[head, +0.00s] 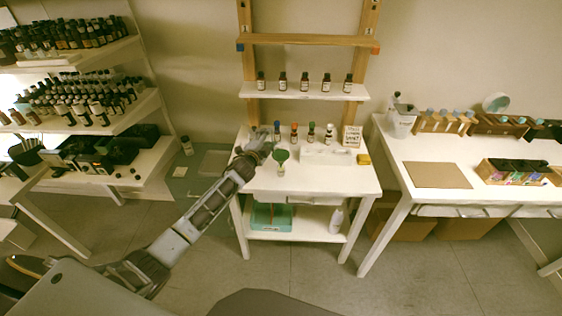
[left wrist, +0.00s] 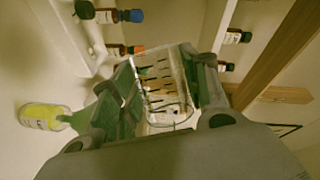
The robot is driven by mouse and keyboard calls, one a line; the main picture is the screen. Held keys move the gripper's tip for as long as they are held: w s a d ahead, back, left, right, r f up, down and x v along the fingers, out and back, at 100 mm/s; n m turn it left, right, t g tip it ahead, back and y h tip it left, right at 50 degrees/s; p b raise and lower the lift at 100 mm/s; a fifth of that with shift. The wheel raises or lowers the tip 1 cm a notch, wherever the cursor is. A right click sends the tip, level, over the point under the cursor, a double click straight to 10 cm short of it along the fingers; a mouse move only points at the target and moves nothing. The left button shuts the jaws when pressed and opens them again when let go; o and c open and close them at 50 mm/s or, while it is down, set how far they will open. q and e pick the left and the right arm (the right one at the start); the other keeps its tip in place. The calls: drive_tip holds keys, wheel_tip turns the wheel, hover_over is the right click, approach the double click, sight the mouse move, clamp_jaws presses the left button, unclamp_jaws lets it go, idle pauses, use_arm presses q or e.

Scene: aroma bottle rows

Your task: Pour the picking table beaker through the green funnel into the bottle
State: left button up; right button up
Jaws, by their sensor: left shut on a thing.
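My left gripper (head: 264,143) is over the left part of the small white table (head: 340,180). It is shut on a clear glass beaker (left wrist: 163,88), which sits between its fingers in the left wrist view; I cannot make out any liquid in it. The green funnel (head: 281,156) is just right of and below the gripper, sitting in the mouth of a small bottle (head: 281,170). My right gripper is not in view.
Behind the funnel stand bottles with blue (head: 277,130), orange (head: 294,132), green (head: 311,132) and dark (head: 329,133) caps. A white tray (head: 325,156), a yellow block (head: 364,159) and a lettered card (head: 352,136) are to the right. A wooden-post shelf (head: 305,91) rises behind.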

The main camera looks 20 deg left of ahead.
use_arm(q)
drive_tip(key=shift+w+a+f+n+g+h+p, duration=0.1)
drive_tip(key=shift+a+f+n+g+h+p, duration=0.15)
drive_tip(key=shift+n+p, duration=0.9)
drive_tip(key=shift+w+a+f+n+g+h+p, duration=0.2)
drive_tip(key=shift+n+p, duration=0.45)
drive_tip(key=shift+p, duration=0.9)
drive_tip(key=shift+s+d, duration=0.1)
drive_tip(key=shift+s, duration=0.1)
drive_tip(key=shift+f, duration=0.1)
drive_tip(key=shift+w+a+f+n+g+h+p, duration=0.15)
drive_tip(key=shift+a+f+n+g+h+p, duration=0.15)
drive_tip(key=shift+f+n+p, duration=0.25)
drive_tip(key=shift+w+a+f+n+g+h+b, duration=0.1)
drive_tip(key=shift+a+f+n+g+h+b, duration=0.15)
drive_tip(key=shift+f+n, duration=0.35)
drive_tip(key=shift+w+a+f+n+g+h+b, duration=0.1)
drive_tip(key=shift+a+f+n+h, duration=0.1)
drive_tip(key=shift+a+f+n, duration=0.3)
drive_tip(key=shift+w+a+f+n+g+h+b, duration=0.1)
drive_tip(key=shift+a+f+n+h+b, duration=0.1)
drive_tip(key=shift+f+n, duration=0.5)
